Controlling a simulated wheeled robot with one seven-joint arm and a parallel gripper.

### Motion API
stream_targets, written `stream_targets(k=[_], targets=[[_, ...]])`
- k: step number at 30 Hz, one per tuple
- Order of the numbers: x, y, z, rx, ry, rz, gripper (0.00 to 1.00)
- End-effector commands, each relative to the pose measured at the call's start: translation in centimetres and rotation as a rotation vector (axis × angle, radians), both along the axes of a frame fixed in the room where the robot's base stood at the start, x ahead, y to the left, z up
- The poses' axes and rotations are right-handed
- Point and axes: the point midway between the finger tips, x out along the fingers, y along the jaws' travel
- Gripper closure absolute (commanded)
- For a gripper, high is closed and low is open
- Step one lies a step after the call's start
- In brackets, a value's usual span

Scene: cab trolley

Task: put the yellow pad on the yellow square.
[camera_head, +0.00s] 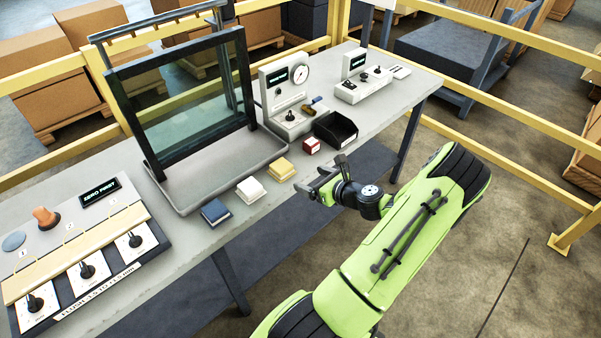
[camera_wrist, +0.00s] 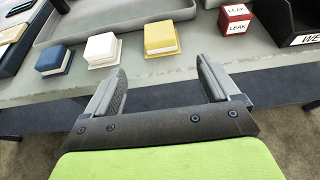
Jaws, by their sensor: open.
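The yellow pad (camera_head: 281,168), a small block with a yellow top and pale sides, lies near the front edge of the grey table. It also shows in the wrist view (camera_wrist: 161,38), beyond and roughly between my fingertips. My gripper (camera_head: 318,187) is open and empty, just off the table's front edge and apart from the pad. In the wrist view its two fingers (camera_wrist: 162,80) are spread wide. I cannot make out a yellow square in either view.
A white pad (camera_head: 251,189) and a blue pad (camera_head: 215,212) lie left of the yellow one. A red cube (camera_head: 311,145) and a black bin (camera_head: 335,130) are to its right. Behind stands a framed glass pane (camera_head: 190,95) over a grey tray (camera_head: 185,205).

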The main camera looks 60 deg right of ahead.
Motion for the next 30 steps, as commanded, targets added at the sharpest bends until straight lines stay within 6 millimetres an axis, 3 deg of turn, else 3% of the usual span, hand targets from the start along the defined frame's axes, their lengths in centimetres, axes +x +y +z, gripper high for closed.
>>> stream_targets(k=[7, 11, 14, 16, 21, 26, 30], targets=[[-0.7, 0.3, 0.4, 0.0, -0.001, 0.002, 0.12], [1.3, 2.2, 1.3, -0.092, 0.068, 0.138, 0.12], [4.6, 6.8, 3.2, -0.304, 0.208, 0.433, 0.12], [6.5, 10.9, 4.8, -0.495, 0.312, 0.684, 0.12], [7.8, 20.9, 9.7, -1.014, 0.49, 1.278, 0.12], [5.0, 29.3, 15.5, -1.537, 0.546, 1.738, 0.12], [-0.1, 34.7, 19.9, -1.979, 0.486, 2.014, 0.12]])
